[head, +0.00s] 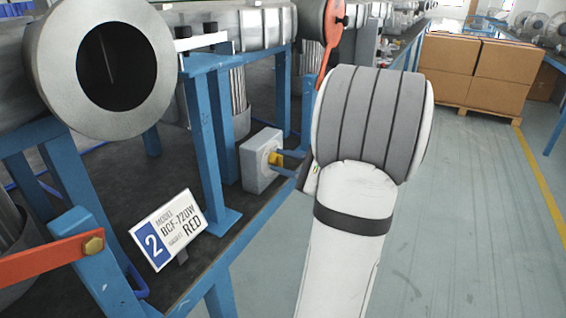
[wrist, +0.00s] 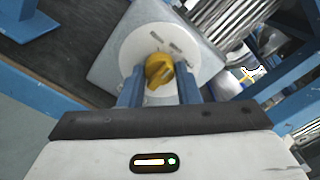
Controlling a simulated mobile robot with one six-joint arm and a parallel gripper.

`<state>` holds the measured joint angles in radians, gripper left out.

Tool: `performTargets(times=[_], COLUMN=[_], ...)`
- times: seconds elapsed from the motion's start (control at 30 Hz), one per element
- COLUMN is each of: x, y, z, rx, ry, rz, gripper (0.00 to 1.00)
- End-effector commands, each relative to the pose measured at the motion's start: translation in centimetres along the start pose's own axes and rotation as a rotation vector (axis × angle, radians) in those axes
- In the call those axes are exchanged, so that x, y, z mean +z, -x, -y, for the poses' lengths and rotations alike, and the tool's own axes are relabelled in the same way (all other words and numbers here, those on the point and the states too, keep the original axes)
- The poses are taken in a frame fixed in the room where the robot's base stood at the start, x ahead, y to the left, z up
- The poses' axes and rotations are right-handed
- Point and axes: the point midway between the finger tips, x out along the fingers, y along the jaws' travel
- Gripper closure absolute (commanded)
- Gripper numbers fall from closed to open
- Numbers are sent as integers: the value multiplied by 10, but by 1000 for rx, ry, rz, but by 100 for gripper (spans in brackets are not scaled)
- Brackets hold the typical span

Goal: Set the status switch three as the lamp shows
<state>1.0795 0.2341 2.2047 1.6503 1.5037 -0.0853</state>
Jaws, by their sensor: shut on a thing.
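The switch is a pale grey box (head: 255,168) on the blue bench frame, with a yellow knob (head: 274,158) on its face. In the wrist view the yellow knob (wrist: 158,71) sits on a round white plate (wrist: 128,50) with small dark marks, too small to read. My gripper (head: 285,163) reaches the box from the right. In the wrist view my gripper (wrist: 158,82) has its two blue fingers on either side of the knob, shut on it. The knob's ridge looks slightly tilted. I cannot make out a lamp in either view.
A large metal blower ring (head: 50,75) and blue bench posts (head: 204,140) stand at the left. An orange bar (head: 42,258) crosses at lower left. Cardboard boxes (head: 475,70) stand at the back right. The floor (head: 470,220) at right is clear.

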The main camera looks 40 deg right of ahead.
Motion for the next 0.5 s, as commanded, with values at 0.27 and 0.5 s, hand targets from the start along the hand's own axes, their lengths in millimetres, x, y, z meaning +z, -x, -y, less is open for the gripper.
performTargets(times=[0.27,0.5], x=[2,3], y=[-3,-2], z=[-2,0], rx=[5,5], ry=[-1,-40], rz=[4,4], gripper=[93,93])
